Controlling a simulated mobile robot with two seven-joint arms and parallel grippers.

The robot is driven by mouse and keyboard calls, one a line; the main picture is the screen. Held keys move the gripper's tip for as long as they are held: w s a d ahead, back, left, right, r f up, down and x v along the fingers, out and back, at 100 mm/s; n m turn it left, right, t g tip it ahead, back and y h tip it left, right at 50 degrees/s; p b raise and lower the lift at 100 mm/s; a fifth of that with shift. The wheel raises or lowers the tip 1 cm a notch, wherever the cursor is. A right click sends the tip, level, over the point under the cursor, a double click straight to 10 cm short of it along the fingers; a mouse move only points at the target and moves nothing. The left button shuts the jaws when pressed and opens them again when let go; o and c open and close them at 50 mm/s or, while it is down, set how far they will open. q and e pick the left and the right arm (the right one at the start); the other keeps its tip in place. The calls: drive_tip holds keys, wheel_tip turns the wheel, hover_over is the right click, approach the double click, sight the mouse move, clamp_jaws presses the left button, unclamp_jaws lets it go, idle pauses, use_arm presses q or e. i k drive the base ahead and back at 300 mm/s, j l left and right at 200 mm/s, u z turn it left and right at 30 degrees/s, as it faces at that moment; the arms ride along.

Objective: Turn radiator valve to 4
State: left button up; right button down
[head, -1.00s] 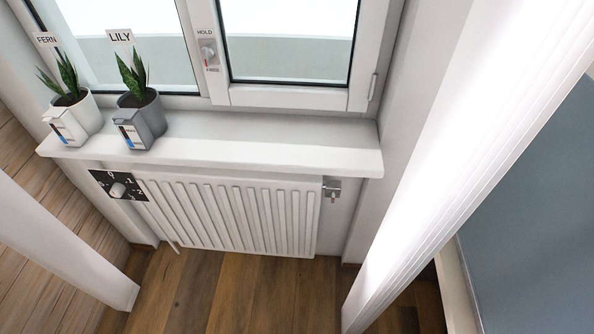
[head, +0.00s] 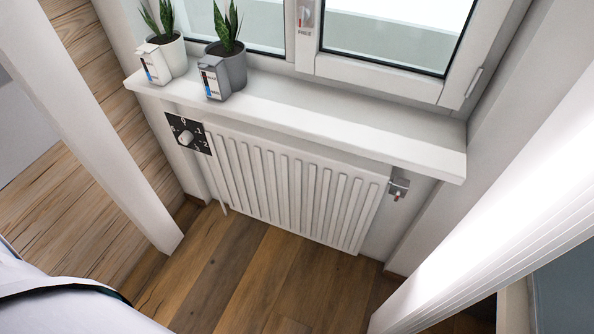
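The radiator valve (head: 186,138) is a white knob on a black square dial plate (head: 203,147) with white numbers. It sits at the upper left of the white radiator (head: 290,190), under the window sill. A 0 at the top and a 1 and 2 at the right can be made out; the other marks are too small to read, and so is the knob's setting. Neither of my grippers shows in the head view.
The sill (head: 320,118) juts out above the valve and holds a white pot (head: 164,57) and a grey pot (head: 227,70) with plants. A white post (head: 95,130) stands at the left and a bright white panel (head: 490,230) at the right. Wooden floor (head: 230,270) between them is clear.

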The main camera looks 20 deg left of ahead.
sight(187, 136)
drive_tip(key=u, duration=1.65)
drive_tip(key=i+j+z, duration=0.6)
drive_tip(key=i, duration=0.2)
